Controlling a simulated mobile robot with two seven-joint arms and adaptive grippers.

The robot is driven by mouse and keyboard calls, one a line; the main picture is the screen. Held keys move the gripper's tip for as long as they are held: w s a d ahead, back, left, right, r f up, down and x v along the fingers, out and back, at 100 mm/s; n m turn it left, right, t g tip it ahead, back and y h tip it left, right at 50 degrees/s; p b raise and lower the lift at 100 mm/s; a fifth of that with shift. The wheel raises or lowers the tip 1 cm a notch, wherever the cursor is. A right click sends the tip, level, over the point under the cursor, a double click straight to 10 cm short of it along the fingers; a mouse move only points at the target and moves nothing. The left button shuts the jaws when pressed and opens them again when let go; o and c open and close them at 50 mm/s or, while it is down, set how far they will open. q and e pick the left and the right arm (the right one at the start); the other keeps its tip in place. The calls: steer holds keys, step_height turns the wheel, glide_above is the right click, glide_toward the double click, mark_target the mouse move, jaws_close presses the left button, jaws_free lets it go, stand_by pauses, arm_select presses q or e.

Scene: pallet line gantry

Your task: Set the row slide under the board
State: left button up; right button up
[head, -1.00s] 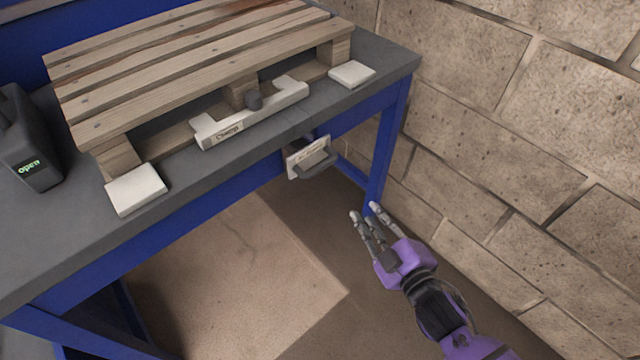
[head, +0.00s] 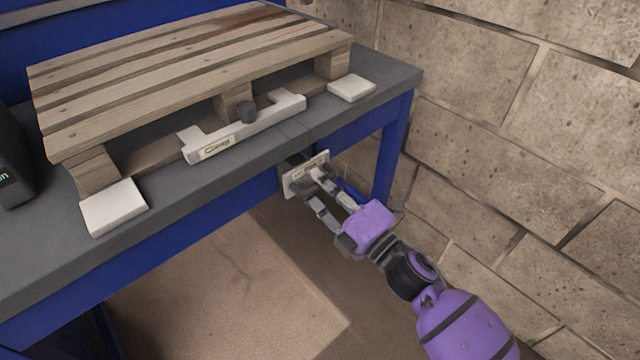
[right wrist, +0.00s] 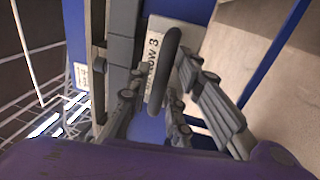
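The row slide (head: 291,182) is a pale plate with a dark handle, set under the front edge of the grey board (head: 240,165). In the right wrist view the plate (right wrist: 158,42) reads "ROW 3", and its dark loop handle (right wrist: 169,62) stands out from it. My purple right gripper (head: 327,205) is at the slide, partly covering it. In the right wrist view its fingers (right wrist: 165,103) are spread, one side on each side of the handle; gaps show, and contact is unclear. My left gripper is not in view.
A wooden pallet (head: 190,75) lies on the board. A blue leg (head: 391,150) and block wall (head: 510,150) are close on the right.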

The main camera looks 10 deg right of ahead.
steer(key=shift+w, duration=0.1)
jaws_close()
steer(key=shift+a, duration=0.1)
steer(key=shift+s+d, duration=0.2)
steer(key=shift+s, duration=0.1)
steer(key=r+p+v, duration=0.3)
steer(key=v, duration=1.3)
steer(key=shift+s+d+f+p, duration=0.15)
steer(key=shift+s+f+p, duration=0.05)
steer(key=shift+s+p, duration=0.15)
